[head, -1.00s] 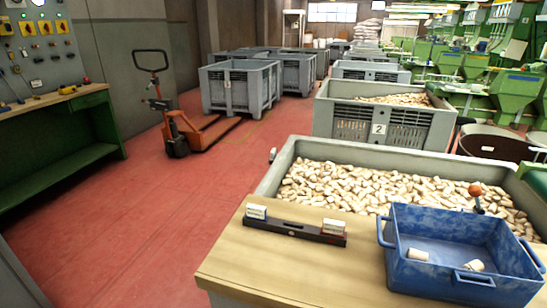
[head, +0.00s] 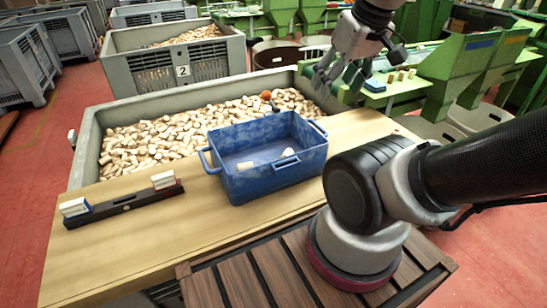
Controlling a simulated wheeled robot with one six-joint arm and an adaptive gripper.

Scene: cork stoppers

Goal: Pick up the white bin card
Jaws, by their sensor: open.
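Two small white-faced cards stand in a black holder (head: 125,203) on the wooden bench top. The left card (head: 74,207) has a blue edge or backing, and the right card (head: 163,180) a red one. A white card marked "2" (head: 183,71) is on the front of the grey bin behind. I cannot tell for sure which of these is the bin card. My gripper (head: 340,82) is open and empty at the upper right, in the air beyond the blue crate, far from the cards.
A blue crate (head: 228,184) with two small pale pieces inside stands on the bench (head: 110,255), right of the holder. A grey bin (head: 88,140) full of corks lies behind the bench. A green machine table (head: 405,90) is at the right. The bench's left front is clear.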

